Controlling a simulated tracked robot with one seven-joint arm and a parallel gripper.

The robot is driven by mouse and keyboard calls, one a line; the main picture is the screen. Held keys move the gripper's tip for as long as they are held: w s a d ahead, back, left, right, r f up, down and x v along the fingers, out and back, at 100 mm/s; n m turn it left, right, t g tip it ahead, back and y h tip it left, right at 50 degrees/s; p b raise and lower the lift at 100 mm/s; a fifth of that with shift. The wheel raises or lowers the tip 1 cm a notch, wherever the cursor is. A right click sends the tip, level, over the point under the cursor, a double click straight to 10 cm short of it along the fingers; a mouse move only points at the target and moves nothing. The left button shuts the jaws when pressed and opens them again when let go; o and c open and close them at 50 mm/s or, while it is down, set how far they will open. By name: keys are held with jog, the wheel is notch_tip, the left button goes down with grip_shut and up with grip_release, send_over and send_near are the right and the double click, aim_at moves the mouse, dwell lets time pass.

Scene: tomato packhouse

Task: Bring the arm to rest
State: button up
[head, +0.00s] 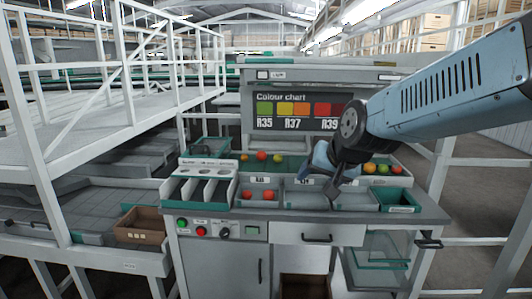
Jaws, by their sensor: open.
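My blue-grey arm (450,95) reaches in from the right edge, across the right part of the workbench. It bends at a dark round joint and points down. My gripper (326,179) hangs over the middle of the bench, above the grey bins. It is open, and I see nothing held between its fingers. The exact gap between its fingertips and the bins is hard to tell. My arm hides part of the bench's back right and the right edge of the colour chart (290,98).
The workbench (425,213) carries a grey bin with red tomatoes (268,195), a green bin (398,207) at the right and white sloping channels (197,188) at the left. More tomatoes (262,156) lie on the green shelf behind. White railings (45,150) stand at the left.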

jog(key=s+d+r+n+g+h, duration=0.1)
jog(key=s+d+g+h, duration=0.1)
jog(key=s+d, duration=0.9)
jog(key=s, duration=0.3)
jog(key=shift+s+d+r+n+h, duration=0.15)
jog(key=shift+s+r+n+h, duration=0.15)
jog(key=shift+s+n+h, duration=0.1)
